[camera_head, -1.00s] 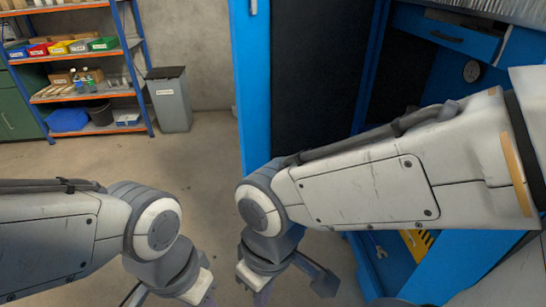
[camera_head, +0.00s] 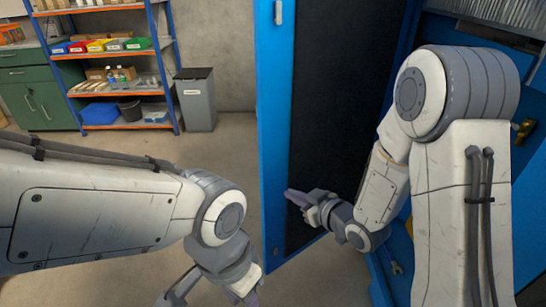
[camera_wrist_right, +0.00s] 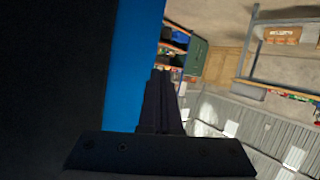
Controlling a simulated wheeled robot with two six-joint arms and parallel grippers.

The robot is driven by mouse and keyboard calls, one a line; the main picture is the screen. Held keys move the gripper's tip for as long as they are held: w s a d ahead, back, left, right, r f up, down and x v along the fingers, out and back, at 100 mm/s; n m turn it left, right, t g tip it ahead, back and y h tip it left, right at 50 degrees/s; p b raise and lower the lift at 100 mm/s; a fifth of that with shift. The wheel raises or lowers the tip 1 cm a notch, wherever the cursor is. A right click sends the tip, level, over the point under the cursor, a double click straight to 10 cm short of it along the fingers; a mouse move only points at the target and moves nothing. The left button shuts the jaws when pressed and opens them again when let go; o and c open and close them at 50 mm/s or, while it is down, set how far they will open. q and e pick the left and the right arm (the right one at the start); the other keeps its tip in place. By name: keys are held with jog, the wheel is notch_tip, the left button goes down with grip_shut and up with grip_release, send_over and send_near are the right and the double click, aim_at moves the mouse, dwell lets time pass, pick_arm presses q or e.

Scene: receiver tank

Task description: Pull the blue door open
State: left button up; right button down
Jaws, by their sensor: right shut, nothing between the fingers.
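The blue door (camera_head: 270,130) stands swung out from the blue cabinet, with its black inner panel (camera_head: 335,90) facing me. In the right wrist view its blue edge strip (camera_wrist_right: 126,70) runs beside the fingers. My right gripper (camera_head: 296,197) is shut and empty. It is at the inner side of the door, near the free edge; I cannot tell if it touches. The shut fingers also show in the right wrist view (camera_wrist_right: 160,100). My left gripper (camera_head: 215,292) hangs low, left of the door, with its fingertips cut off by the bottom edge.
The cabinet interior (camera_head: 515,185) at right is partly hidden by my right arm; a wrench (camera_head: 393,263) lies low inside. A shelf rack (camera_head: 120,55), a grey bin (camera_head: 196,100) and a green cabinet (camera_head: 38,100) stand at the back left. Floor between bin and door is clear.

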notch_tip(320, 180, up, 2)
jog(key=d+m+t+y, duration=0.1)
jog(key=d+t+y, duration=0.1)
jog(key=d+t, duration=0.1)
jog(key=b, duration=0.6)
send_near(267, 154)
jog(key=shift+y, duration=0.3)
jog(key=x, duration=0.6)
jog(key=shift+f, duration=0.1)
jog(key=shift+w+a, duration=0.25)
jog(key=shift+w, duration=0.1)
jog(key=shift+w, duration=0.1)
